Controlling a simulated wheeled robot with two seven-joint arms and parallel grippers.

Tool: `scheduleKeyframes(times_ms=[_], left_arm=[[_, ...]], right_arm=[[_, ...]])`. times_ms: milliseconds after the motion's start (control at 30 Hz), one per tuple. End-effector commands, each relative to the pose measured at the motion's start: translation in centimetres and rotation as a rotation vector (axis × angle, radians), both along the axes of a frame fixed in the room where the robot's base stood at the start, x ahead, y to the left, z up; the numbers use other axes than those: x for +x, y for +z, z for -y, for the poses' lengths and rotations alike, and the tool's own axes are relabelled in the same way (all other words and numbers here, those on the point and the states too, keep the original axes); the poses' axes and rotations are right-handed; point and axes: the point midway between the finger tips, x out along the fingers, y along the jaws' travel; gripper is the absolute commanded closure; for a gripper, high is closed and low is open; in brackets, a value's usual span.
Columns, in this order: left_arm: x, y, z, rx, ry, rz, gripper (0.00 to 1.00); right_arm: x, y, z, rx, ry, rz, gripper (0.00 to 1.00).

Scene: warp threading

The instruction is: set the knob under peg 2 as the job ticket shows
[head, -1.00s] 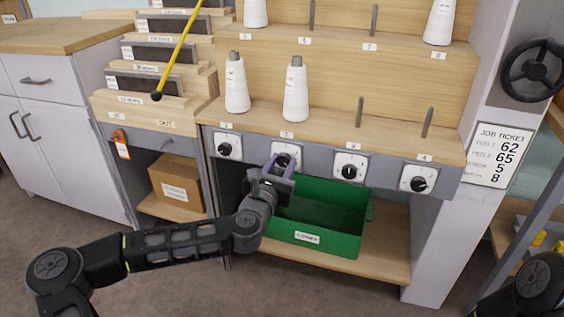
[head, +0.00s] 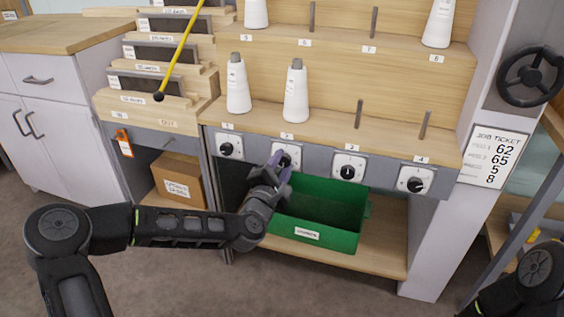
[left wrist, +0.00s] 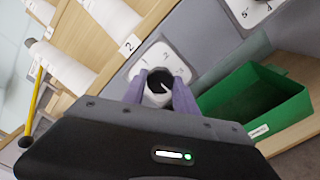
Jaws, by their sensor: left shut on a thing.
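The knob under peg 2 is a round dark knob on a white square dial plate (head: 288,154), below the label 2. My left gripper (head: 283,163) is at this knob, its purple fingers shut on it from either side. In the left wrist view the black knob (left wrist: 159,82) sits between the fingers, with a pale pointer mark and small dial numbers above it. The exact setting is hard to read. My right gripper is out of view.
Other knobs are under peg 1 (head: 230,147), peg 3 (head: 348,170) and peg 4 (head: 415,182). White cones stand on pegs 1 (head: 238,86) and 2 (head: 296,93). A green bin (head: 320,217) is below the knobs. A black handwheel (head: 531,76) is at right.

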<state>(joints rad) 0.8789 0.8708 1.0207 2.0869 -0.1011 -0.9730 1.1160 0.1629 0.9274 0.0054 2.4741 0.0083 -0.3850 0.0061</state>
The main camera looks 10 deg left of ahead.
Motion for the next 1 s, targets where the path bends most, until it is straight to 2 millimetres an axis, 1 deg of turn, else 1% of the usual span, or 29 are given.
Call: scheduleKeyframes(times_ms=[367,800,1000], left_arm=[[0.0,0.1,0.0,0.361,0.000,0.025,1.00],[0.0,0.1,0.0,0.767,0.001,0.052,1.00],[0.0,0.1,0.1,0.909,0.001,0.061,1.00]], right_arm=[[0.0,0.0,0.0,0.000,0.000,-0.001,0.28],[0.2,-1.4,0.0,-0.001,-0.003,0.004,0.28],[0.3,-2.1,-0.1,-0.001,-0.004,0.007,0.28]])
